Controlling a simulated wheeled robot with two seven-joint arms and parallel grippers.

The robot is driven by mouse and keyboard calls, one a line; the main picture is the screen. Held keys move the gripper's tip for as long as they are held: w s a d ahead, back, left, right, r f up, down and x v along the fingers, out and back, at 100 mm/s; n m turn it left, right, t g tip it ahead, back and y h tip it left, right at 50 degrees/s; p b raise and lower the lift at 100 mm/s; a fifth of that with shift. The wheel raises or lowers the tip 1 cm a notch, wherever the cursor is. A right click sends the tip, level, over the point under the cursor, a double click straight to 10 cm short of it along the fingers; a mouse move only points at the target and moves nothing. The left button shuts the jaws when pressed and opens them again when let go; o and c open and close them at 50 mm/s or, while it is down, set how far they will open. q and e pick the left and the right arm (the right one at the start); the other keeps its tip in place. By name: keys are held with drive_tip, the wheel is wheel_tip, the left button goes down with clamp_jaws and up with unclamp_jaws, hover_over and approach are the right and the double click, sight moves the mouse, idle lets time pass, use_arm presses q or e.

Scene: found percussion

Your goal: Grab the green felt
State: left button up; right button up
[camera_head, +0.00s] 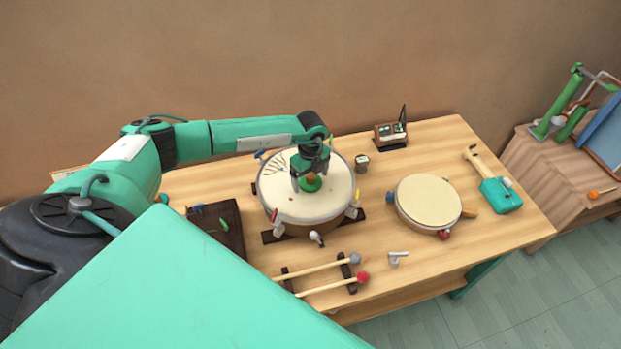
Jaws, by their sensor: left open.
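The green felt (312,187) is a small round green piece low on the cream head of the large drum (333,194). A brownish-orange part shows at its top. My left gripper (309,183) points down from above, its fingers open on either side of the green felt. I cannot tell whether the fingers touch it. The wrist hides part of the drum head behind it. My right gripper is not in view.
A smaller drum (428,199) stands to the right, with a hammer (470,158) and a teal block (501,195) beyond it. Two mallets (325,267) lie on a rack in front. A dark board (213,222) lies left. A small box (390,135) stands behind.

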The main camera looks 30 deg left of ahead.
use_arm(q)
drive_tip(key=c, duration=1)
drive_tip(key=shift+c, duration=0.2)
